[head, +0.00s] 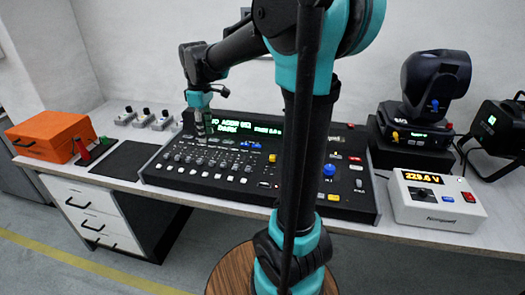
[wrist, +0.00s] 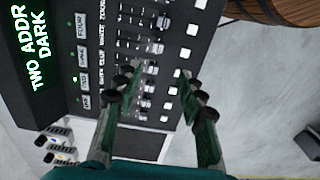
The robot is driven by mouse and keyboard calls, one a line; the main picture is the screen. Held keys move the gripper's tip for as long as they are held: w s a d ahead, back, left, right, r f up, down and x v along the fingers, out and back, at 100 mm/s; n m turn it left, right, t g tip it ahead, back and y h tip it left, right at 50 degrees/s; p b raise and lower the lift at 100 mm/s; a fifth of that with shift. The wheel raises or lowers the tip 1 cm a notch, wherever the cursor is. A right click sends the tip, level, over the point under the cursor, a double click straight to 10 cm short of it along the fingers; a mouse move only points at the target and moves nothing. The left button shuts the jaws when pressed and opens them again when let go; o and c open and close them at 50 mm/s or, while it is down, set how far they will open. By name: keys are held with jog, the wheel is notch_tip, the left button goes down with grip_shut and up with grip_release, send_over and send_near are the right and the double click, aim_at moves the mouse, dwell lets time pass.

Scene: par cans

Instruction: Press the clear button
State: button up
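The lighting console (head: 262,190) lies on the desk, with faders, coloured buttons and a lit green screen (head: 238,127). In the wrist view the screen (wrist: 32,50) reads "TWO ADDR DARK". Which button is the clear button cannot be told; the small labels are unreadable, and my arm hides part of the console. A red button (head: 355,160) and a yellow button (head: 333,197) show on its right part. My gripper (head: 203,128) is above the console's left part, in front of the screen. In the wrist view my gripper (wrist: 160,95) is open and empty, its fingers apart over the fader rows.
An orange case (head: 48,137) and a dark mat (head: 125,160) lie left of the console. A white meter box (head: 435,203) and a black moving-head lamp (head: 435,85) stand right. Small knob boxes (head: 143,119) sit behind. A wooden round top (head: 230,272) is in front.

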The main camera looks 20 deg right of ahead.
grip_shut()
dwell(1.4)
